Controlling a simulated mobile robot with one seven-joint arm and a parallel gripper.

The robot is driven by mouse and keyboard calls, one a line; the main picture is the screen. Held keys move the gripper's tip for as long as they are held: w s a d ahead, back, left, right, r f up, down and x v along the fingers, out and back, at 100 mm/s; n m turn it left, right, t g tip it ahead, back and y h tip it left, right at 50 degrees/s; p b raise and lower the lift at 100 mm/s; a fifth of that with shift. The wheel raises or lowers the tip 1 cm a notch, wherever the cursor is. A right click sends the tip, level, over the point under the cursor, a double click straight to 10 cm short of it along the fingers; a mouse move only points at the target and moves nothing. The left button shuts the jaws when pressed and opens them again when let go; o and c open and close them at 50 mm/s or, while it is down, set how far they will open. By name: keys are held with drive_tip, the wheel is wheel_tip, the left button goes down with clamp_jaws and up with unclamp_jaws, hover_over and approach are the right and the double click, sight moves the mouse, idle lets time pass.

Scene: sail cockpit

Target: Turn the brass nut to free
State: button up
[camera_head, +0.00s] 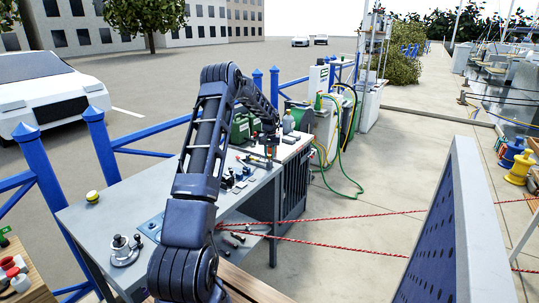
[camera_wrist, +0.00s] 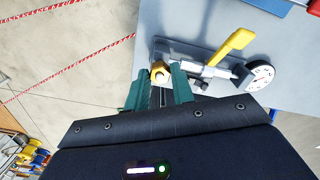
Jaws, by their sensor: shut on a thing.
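The brass nut (camera_wrist: 159,72) shows in the wrist view as a small gold-coloured piece with a dark hole, at the table's edge. My gripper (camera_wrist: 158,88) has its two green fingers on either side of the nut and is shut on it. The nut sits on a grey fixture (camera_wrist: 185,52) that also carries a silver shaft, a yellow lever (camera_wrist: 232,45) and a round white dial gauge (camera_wrist: 262,73). In the head view my gripper (camera_head: 270,150) is over the far part of the grey workbench, and the nut is too small to make out.
The grey workbench (camera_head: 85,222) holds a round metal fitting (camera_head: 123,250) and several small tools. A green case (camera_head: 243,127) stands behind my arm. A perforated grey panel (camera_head: 445,245) rises at the right.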

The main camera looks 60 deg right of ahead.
drive_tip(key=o, duration=1)
drive_tip(key=shift+r, duration=0.1)
wheel_tip(320, 180, up, 11)
drive_tip(key=shift+f, duration=0.2)
